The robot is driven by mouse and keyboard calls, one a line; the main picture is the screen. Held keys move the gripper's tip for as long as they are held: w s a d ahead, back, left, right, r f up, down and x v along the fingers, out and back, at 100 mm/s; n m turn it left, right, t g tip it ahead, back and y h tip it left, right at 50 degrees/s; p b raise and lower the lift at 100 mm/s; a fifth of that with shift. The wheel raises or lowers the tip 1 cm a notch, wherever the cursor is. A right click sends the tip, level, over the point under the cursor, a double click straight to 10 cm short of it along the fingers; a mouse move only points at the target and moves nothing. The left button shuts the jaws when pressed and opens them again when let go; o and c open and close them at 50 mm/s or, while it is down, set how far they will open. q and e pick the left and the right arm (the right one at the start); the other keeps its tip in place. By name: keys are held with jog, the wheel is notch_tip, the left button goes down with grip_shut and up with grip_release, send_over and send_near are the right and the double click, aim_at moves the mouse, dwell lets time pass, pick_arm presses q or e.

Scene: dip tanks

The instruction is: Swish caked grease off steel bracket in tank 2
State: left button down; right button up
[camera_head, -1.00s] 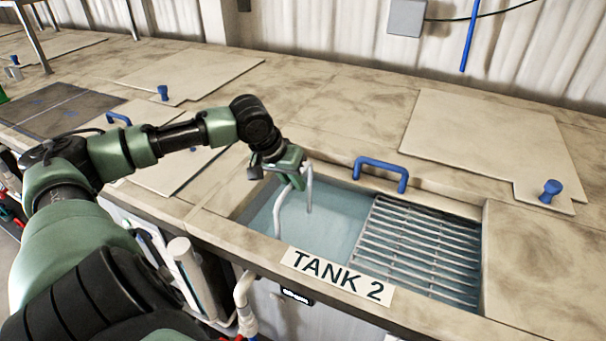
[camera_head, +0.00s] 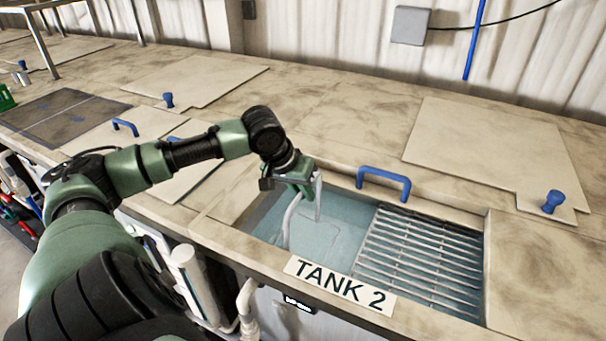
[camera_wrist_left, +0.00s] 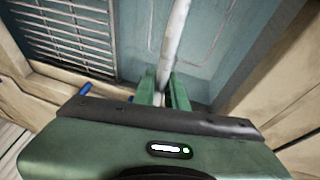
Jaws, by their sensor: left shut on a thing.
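My left gripper (camera_head: 301,190) is over the left part of tank 2 (camera_head: 452,315), shut on a pale grey bent metal bar, which I take for the steel bracket (camera_head: 289,222). The bar's lower ends reach down into the blue-green liquid (camera_head: 345,215). In the left wrist view the bar (camera_wrist_left: 176,35) runs between the green fingers (camera_wrist_left: 161,90). I cannot make out any grease on it. My right gripper is not in view.
A metal grate (camera_head: 420,255) fills the right part of the tank. A blue handle (camera_head: 384,180) stands at its back edge. A flat lid with a blue knob (camera_head: 553,202) lies at the right. The TANK 2 label (camera_head: 340,285) is on the front rim.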

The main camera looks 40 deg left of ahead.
pick_arm(q)
notch_tip(320, 180, up, 6)
jog(key=p, duration=0.3)
jog(key=shift+r+p, duration=0.1)
jog(key=shift+p, duration=0.25)
notch_tip(320, 180, up, 16)
dwell(0.5)
notch_tip(320, 180, down, 22)
jog(key=b, duration=1.6)
jog(key=shift+s+d, duration=0.1)
